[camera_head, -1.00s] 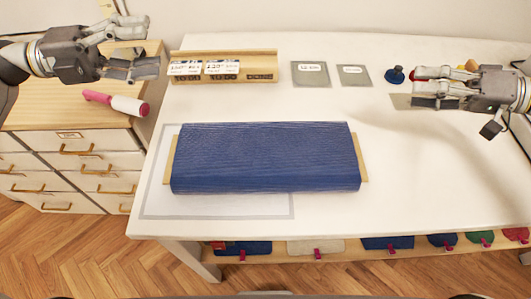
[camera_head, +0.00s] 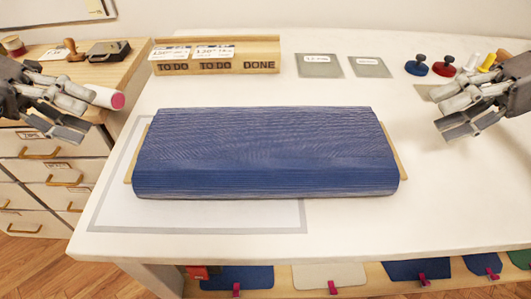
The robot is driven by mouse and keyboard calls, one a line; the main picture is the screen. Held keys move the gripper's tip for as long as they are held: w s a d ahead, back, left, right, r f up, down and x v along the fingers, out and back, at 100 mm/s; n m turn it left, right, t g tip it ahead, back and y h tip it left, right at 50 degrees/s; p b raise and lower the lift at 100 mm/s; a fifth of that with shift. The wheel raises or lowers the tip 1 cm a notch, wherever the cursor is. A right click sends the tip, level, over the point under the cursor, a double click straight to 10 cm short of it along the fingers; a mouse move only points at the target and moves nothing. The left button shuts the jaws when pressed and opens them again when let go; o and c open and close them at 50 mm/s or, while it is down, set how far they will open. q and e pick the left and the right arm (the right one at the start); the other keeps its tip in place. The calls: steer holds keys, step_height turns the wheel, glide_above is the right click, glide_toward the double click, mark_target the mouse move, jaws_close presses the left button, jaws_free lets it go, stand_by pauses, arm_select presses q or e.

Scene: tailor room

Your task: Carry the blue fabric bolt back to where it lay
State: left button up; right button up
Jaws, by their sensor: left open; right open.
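The blue fabric bolt (camera_head: 262,150) lies flat on the white table in the head view, with the ends of its wooden board showing at left and right. It partly covers a grey-outlined rectangle (camera_head: 110,205) on the table top. My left gripper (camera_head: 90,118) is open and empty, left of the bolt and apart from it, over the drawer cabinet side. My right gripper (camera_head: 455,125) is open and empty, right of the bolt and apart from it, above the table.
A wooden card rack (camera_head: 216,62) marked TO DO and DONE stands behind the bolt. Two grey labelled plates (camera_head: 320,66), a blue knob (camera_head: 418,66) and a red knob (camera_head: 444,66) are at the back. A drawer cabinet (camera_head: 55,158) stands left. Fabric pieces (camera_head: 235,277) lie on a shelf below.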

mark_target(389, 138)
arm_select(q)
steer(key=shift+d, duration=0.1)
steer(key=x, duration=1)
steer(key=shift+d+f, duration=0.15)
steer(key=shift+d, duration=0.15)
arm_select(e)
steer(key=x, duration=1)
steer(key=shift+a+f, duration=0.15)
steer(key=shift+a, duration=0.2)
arm_select(q)
steer(key=shift+c, duration=0.2)
arm_select(e)
steer(key=shift+c, duration=0.4)
arm_select(q)
steer(key=c, duration=1.2)
arm_select(e)
jaws_close()
arm_select(q)
jaws_close()
steer(key=shift+w, duration=0.1)
arm_select(e)
steer(key=shift+w, duration=0.1)
